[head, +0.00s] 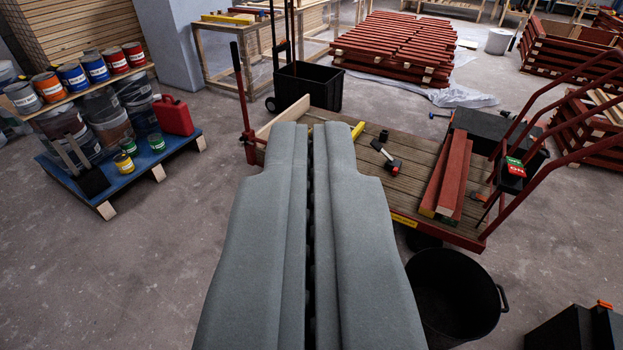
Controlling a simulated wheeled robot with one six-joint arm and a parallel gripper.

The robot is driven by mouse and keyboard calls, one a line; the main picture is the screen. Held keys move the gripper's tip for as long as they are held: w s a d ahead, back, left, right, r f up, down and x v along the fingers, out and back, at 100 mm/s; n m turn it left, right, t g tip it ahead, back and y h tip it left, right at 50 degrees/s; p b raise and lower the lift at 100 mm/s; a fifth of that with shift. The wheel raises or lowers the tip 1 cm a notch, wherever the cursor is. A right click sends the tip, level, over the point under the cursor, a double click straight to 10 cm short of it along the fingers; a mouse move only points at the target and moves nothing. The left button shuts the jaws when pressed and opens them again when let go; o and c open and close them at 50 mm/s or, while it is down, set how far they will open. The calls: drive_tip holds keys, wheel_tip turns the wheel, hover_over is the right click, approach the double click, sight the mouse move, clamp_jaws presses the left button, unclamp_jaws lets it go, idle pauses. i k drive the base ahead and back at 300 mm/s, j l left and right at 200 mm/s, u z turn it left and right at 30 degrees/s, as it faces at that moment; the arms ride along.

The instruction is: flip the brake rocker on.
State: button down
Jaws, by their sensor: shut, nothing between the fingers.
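A small black box with a red and green face (514,167) is fixed to the red handle rail of the flatbed cart at the right. It looks like the brake rocker's housing, but it is too small to tell which way the rocker is tipped. My gripper (312,128) fills the middle of the view, its two grey fingers side by side and shut with nothing between them. Its tips appear over the left part of the cart's wooden deck (340,160), well left of the box and apart from it.
Red battens (447,180), a clamp (385,157) and a black case (490,130) lie on the cart. A black bucket (450,300) stands in front of it. A blue pallet with paint cans (105,185) is at the left. The floor between pallet and gripper is clear.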

sight(515, 166)
drive_tip(key=i+u, duration=0.3)
drive_tip(key=i+j+u, duration=0.2)
drive_tip(key=i, duration=0.8)
drive_tip(key=i+z, duration=0.75)
drive_tip(key=z, duration=0.25)
drive_tip(key=i+z, duration=0.3)
drive_tip(key=z, duration=0.15)
drive_tip(key=i+j+z, duration=0.15)
drive_tip(key=z, duration=0.3)
drive_tip(key=i+j+z, duration=0.25)
drive_tip(key=z, duration=0.15)
drive_tip(key=i+j+z, duration=0.3)
drive_tip(key=z, duration=0.15)
